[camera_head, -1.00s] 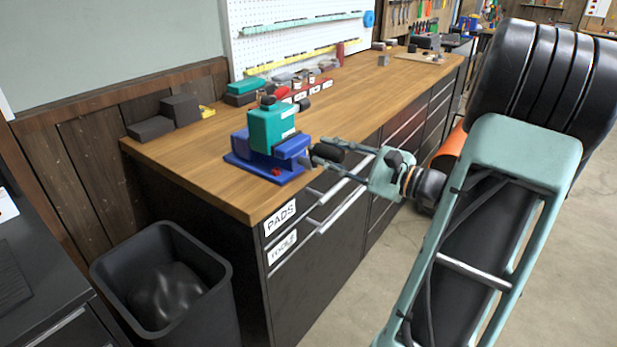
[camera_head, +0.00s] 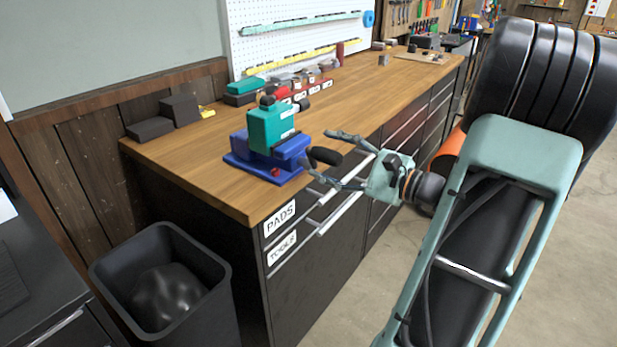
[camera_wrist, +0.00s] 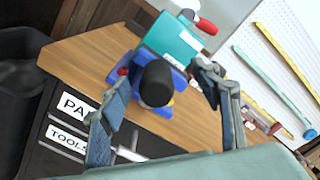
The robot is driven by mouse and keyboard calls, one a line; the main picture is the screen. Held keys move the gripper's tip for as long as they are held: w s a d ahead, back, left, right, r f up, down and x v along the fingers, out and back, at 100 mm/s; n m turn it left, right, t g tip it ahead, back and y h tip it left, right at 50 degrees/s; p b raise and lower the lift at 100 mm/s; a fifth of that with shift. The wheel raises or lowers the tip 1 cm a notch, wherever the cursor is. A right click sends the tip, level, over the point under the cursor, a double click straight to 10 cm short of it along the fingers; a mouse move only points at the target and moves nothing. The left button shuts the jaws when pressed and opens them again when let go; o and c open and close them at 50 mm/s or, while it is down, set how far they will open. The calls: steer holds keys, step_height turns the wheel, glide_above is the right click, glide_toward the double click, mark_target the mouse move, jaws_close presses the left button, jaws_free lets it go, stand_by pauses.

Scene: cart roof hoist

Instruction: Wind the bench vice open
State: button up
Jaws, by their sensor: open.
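The bench vice (camera_head: 272,170) is blue, with a teal upper body (camera_head: 272,128), and is on the near end of the wooden bench. It also shows in the wrist view (camera_wrist: 172,45). A black handle knob (camera_head: 325,156) sticks out from its right side over the bench edge. In the wrist view the knob (camera_wrist: 156,84) points at the camera and hides part of the vice. My gripper (camera_head: 316,150) is open, with its fingers spread either side of the knob. Gaps show between knob and fingers in the wrist view (camera_wrist: 163,76). The jaw gap is hard to make out.
The wooden bench top (camera_head: 210,150) has dark blocks (camera_head: 165,117) at the back left and small labelled items along the back. Drawer handles (camera_head: 340,210) jut out below my gripper. A black bin (camera_head: 165,225) stands at the front left.

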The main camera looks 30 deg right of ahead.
steer(key=shift+v, duration=4.5)
